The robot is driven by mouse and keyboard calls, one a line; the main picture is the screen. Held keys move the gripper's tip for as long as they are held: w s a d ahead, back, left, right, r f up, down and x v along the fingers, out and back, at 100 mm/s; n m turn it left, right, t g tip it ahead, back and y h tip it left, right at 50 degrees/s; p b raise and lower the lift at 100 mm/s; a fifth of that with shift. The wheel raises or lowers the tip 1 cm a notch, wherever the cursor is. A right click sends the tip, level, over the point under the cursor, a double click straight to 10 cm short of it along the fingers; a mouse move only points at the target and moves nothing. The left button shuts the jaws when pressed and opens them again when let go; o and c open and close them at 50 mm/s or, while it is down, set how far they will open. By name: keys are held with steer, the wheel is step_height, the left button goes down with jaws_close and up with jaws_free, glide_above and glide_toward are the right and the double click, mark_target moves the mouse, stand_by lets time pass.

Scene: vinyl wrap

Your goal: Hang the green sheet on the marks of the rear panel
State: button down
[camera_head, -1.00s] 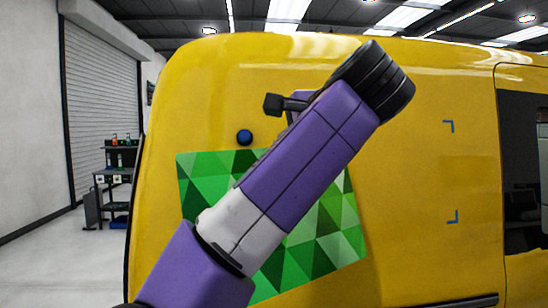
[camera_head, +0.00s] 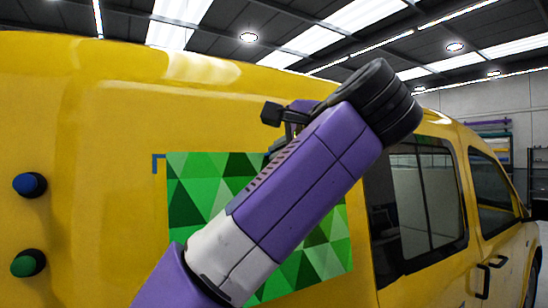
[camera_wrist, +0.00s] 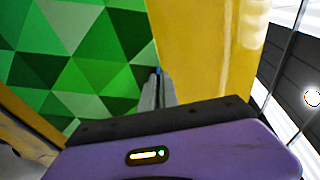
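The green triangle-patterned sheet (camera_head: 200,185) is spread against the yellow rear panel (camera_head: 110,130) of a van, partly covered by my arm in the head view. A blue corner mark (camera_head: 158,161) shows just outside the sheet's upper left corner. Other marks are not clearly visible. I cannot tell whether the sheet lies flat on the panel. In the wrist view, my gripper (camera_wrist: 157,90) has its fingers together at the edge of the sheet (camera_wrist: 80,55), with a yellow surface beside it. The gripper itself is mostly hidden behind my arm in the head view.
A blue round knob-like piece (camera_head: 29,185) and a green one (camera_head: 28,263) stick out from the yellow panel at the left. The van's dark side window (camera_head: 425,200) and door handle (camera_head: 483,280) are at the right. Bare panel lies left of the sheet.

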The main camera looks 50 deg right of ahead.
steer(key=shift+w+a+x, duration=0.1)
steer(key=shift+a+x, duration=0.05)
steer(key=shift+x, duration=1.15)
steer(key=shift+w+a+x, duration=0.1)
steer(key=shift+a+x, duration=0.1)
steer(key=shift+x, duration=1.05)
steer(key=shift+w+a+x, duration=0.1)
steer(key=shift+a+x, duration=0.05)
steer(key=shift+x, duration=1.15)
steer(key=shift+w+d+f, duration=0.1)
steer(key=shift+w+d, duration=0.05)
steer(key=shift+w, duration=0.3)
steer(key=c, duration=1.5)
jaws_free()
steer(key=shift+c, duration=0.2)
steer(key=b+v, duration=0.1)
steer(key=v, duration=0.6)
steer(key=shift+s+b, duration=0.3)
steer(key=shift+b, duration=0.05)
